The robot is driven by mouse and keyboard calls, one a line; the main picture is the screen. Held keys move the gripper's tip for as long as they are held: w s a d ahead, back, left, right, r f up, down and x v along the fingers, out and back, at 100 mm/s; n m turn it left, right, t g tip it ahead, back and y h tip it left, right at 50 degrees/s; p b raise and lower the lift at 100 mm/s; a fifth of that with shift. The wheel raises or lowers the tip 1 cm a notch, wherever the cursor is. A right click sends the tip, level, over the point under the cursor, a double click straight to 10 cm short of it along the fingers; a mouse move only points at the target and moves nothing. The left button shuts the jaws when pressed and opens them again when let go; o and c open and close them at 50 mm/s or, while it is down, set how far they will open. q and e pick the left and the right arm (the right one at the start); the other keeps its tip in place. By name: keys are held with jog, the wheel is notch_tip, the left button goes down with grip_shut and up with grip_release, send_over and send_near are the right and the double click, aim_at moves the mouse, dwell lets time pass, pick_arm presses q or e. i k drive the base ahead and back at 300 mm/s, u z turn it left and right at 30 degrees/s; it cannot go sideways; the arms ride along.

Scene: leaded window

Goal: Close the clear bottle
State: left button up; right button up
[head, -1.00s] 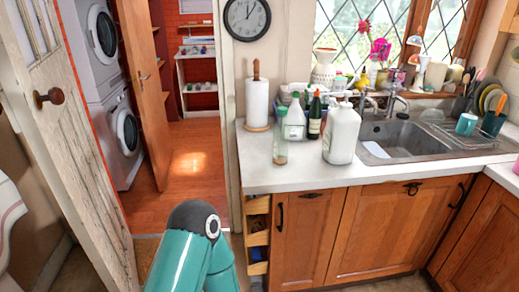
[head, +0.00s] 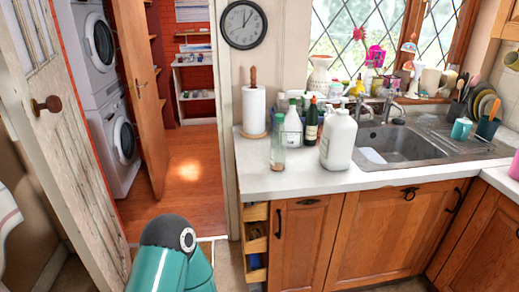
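A small clear bottle (head: 278,149) stands upright near the front left of the white counter. I cannot tell which of the two the task means. A teal link of my own arm shows at the bottom, left of the counter. Neither of my grippers is in view.
A white jug (head: 339,140) and a dark bottle (head: 312,122) stand close by on the right. A paper towel roll (head: 254,110) stands behind on the left. The sink (head: 405,146) is further right. The counter's front left corner (head: 258,180) is bare.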

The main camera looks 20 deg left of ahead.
aim_at(278, 137)
jog(key=u, duration=0.05)
jog(key=i, duration=1)
